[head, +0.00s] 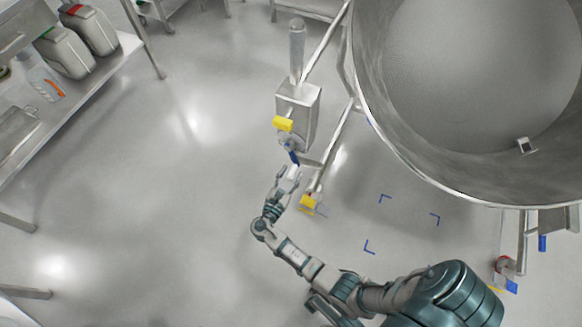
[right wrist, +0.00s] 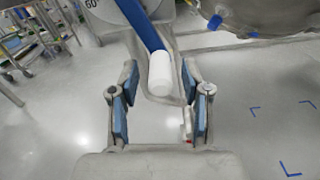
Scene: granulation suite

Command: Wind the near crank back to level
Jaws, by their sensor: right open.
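The near crank shows in the right wrist view as a blue arm (right wrist: 141,27) with a white cylindrical handle (right wrist: 160,74). In the head view its blue arm (head: 292,156) slants down from the grey gearbox (head: 298,112), with the white handle (head: 293,171) at its lower end. A pale dial (right wrist: 110,10) marked 60° is partly seen behind the crank. My right gripper (head: 288,180) is open at the handle; in the wrist view its blue-padded fingers (right wrist: 160,107) stand apart, with the handle between and beyond their tips, seemingly untouched. My left gripper is not in view.
A large steel vessel (head: 395,130) fills the upper right, on a tubular frame. Yellow-marked feet or fittings (head: 308,202) stand near my right arm. A steel shelf with canisters (head: 68,52) is at the left. The floor between is clear, with blue corner marks (head: 369,247).

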